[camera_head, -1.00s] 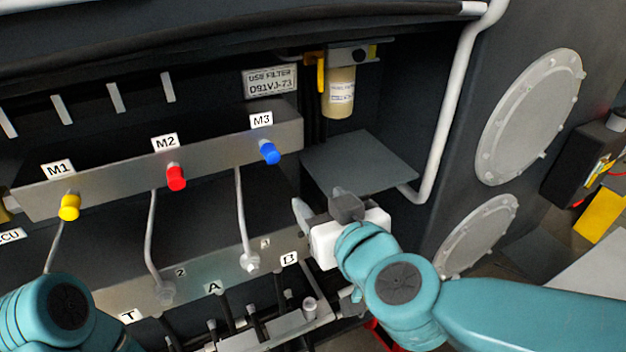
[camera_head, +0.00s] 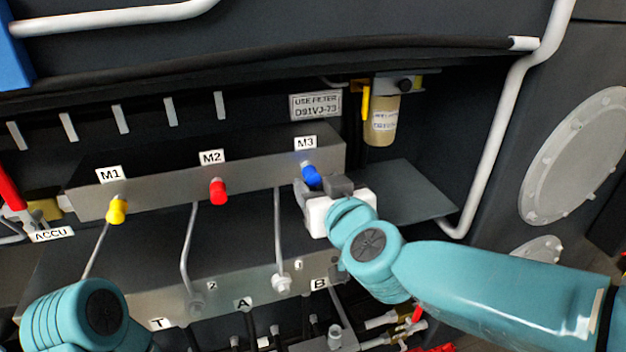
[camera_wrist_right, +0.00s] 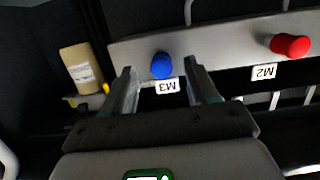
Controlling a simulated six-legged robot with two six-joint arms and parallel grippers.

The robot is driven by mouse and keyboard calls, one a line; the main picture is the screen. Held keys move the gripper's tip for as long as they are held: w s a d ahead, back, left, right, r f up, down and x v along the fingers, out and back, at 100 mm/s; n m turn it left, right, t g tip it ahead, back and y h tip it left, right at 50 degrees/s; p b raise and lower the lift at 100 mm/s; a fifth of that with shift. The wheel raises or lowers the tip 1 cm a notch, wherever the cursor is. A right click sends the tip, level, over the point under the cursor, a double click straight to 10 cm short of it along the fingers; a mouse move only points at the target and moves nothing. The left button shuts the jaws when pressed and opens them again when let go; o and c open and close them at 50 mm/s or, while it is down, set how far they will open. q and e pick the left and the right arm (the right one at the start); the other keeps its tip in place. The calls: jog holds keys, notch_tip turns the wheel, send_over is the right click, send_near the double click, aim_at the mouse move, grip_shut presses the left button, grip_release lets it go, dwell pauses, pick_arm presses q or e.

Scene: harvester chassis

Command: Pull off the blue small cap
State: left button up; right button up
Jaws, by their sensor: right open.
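The blue small cap (camera_head: 312,176) sits on the front of the grey metal block (camera_head: 255,178), below the M3 label. My right gripper (camera_head: 312,190) is at the block's right end, just by the blue cap, and partly overlaps it in the head view. In the right wrist view the gripper (camera_wrist_right: 165,88) is open, and the blue cap (camera_wrist_right: 162,66) shows between and beyond its two fingertips. No contact with the cap is visible. My left arm shows at the lower left of the head view; its gripper is out of the picture.
A red cap (camera_head: 218,191) under M2 and a yellow cap (camera_head: 117,209) under M1 are on the same block. A filter (camera_head: 383,120) hangs behind at the right. Grey pipes (camera_head: 278,235) run below the block. A white pipe (camera_head: 507,110) stands at the right.

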aim_at(315, 182)
jog(key=shift+x, duration=2.25)
jog(key=shift+a, duration=0.1)
grip_shut()
jog(key=shift+s, duration=0.1)
jog(key=shift+f+v, duration=0.15)
jog(key=shift+v, duration=0.8)
jog(key=shift+f+v, duration=0.15)
jog(key=shift+v, duration=0.85)
